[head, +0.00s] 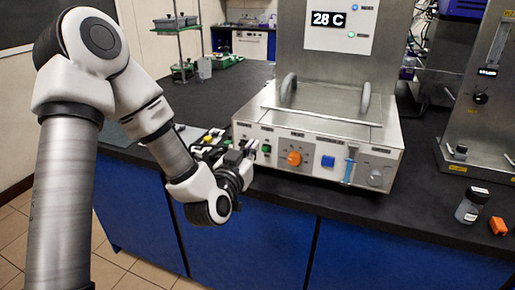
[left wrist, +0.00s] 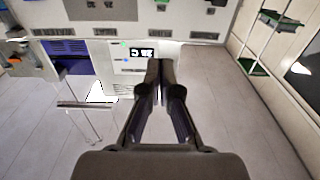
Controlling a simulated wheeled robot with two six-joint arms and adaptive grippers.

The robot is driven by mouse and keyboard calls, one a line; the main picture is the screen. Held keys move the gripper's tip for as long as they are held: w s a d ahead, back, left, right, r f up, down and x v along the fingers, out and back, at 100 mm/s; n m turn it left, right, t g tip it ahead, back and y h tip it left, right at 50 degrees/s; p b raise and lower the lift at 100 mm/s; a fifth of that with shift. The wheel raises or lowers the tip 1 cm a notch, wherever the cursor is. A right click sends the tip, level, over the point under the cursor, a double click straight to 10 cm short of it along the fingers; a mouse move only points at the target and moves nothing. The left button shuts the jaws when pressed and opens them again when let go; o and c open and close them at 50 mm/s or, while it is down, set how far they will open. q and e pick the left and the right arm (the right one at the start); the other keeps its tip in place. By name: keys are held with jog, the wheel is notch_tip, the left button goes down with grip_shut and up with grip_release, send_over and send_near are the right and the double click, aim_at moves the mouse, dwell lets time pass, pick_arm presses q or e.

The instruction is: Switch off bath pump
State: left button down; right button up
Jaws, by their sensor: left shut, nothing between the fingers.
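A metal bath unit (head: 330,130) stands on the black bench, its sloped front panel carrying a row of controls. My left gripper (head: 249,149) is at the panel's left front corner. In the left wrist view its fingers (left wrist: 166,68) are together with nothing between them. I cannot tell whether the fingertips touch the panel. The panel labels are too small to read. My right gripper is out of view.
A display (head: 327,18) reads 28 C.

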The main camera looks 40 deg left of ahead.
aim_at(268, 127)
pick_arm(q)
jog(key=p+x, duration=0.1)
jog(key=x, duration=0.8)
jog(key=shift+d+r, duration=0.1)
jog(key=f, duration=0.2)
jog(key=s+f, duration=0.1)
jog(key=f, duration=0.1)
jog(key=shift+s+d, duration=0.1)
